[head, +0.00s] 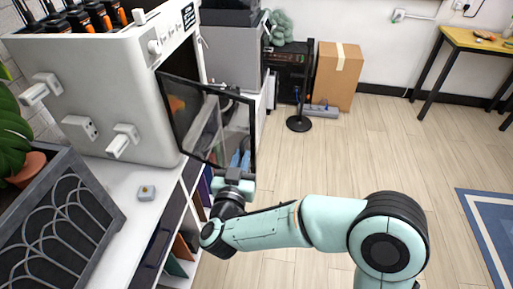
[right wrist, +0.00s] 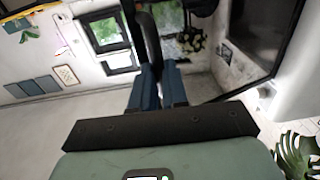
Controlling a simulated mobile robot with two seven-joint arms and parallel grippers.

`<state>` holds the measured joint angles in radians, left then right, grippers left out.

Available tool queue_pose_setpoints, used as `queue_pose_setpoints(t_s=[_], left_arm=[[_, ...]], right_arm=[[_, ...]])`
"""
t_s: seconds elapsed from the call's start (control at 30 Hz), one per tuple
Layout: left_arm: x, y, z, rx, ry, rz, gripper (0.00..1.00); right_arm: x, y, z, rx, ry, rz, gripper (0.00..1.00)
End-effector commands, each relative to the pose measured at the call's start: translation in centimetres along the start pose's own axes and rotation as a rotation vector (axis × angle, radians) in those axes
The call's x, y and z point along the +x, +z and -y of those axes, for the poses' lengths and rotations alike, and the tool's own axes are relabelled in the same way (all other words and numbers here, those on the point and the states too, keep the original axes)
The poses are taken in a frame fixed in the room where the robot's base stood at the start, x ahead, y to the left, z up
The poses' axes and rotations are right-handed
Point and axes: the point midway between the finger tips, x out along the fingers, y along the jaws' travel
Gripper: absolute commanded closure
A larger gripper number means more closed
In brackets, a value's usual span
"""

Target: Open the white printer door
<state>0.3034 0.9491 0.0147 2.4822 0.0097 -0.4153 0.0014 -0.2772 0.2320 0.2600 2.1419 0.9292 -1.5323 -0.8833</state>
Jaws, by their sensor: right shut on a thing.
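The white printer (head: 110,95) stands on a white shelf unit at the left in the head view. Its door (head: 203,122) is a see-through pane in a dark frame. The door stands open at an angle, swung out from the printer's right side over the floor. My right gripper (head: 240,162) is at the door's lower outer corner. In the right wrist view its blue fingers (right wrist: 158,88) are shut on a dark upright bar (right wrist: 147,40), which looks like the door's edge or handle. The exact contact is partly hidden. My left gripper is not in view.
A grey machine (head: 232,55) stands behind the door. A cardboard box (head: 338,75) and a black stand (head: 298,123) are on the floor.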

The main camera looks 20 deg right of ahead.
Motion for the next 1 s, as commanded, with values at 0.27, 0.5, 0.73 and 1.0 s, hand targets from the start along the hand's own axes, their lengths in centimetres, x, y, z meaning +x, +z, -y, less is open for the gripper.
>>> queue_pose_setpoints(t_s=[0.27, 0.5, 0.73, 1.0], left_arm=[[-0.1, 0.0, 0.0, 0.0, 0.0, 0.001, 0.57], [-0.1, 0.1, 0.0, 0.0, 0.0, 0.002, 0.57], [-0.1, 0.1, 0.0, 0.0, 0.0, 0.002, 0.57], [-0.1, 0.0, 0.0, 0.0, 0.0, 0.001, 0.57]], right_arm=[[-2.4, -0.3, 2.5, 0.004, -0.039, -0.003, 1.0], [-2.7, -0.3, 2.7, 0.006, -0.036, -0.004, 1.0], [-2.7, -0.3, 2.7, 0.006, -0.035, -0.004, 1.0], [-2.6, -0.2, 2.4, 0.005, -0.029, -0.002, 0.61]])
